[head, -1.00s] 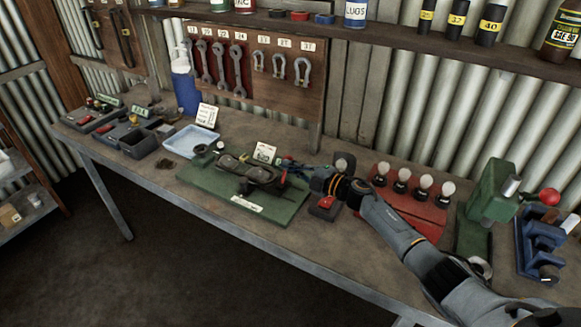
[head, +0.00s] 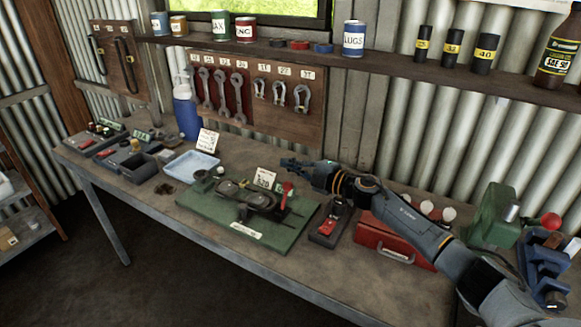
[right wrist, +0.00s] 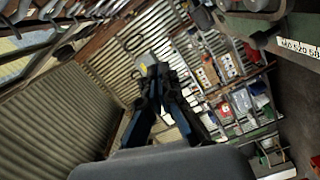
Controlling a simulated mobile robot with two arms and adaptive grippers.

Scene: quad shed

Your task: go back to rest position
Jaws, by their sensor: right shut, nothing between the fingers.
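My right gripper (head: 290,165) is raised over the back of the workbench, behind and above the green mat, pointing left. Its fingers are shut and empty, and it touches nothing that I can see. In the right wrist view the dark fingers (right wrist: 158,78) close together in front of the shed's corrugated wall. The right arm crosses the bench from the lower right and hides part of the red box (head: 385,247). My left gripper does not show.
On the bench (head: 185,205) stand a green mat (head: 205,212) with a dark fixture, a small black unit with a red switch (head: 328,228), a blue tray (head: 190,165) and a green press (head: 494,213). A shelf (head: 400,70) with cans and bottles runs above the arm.

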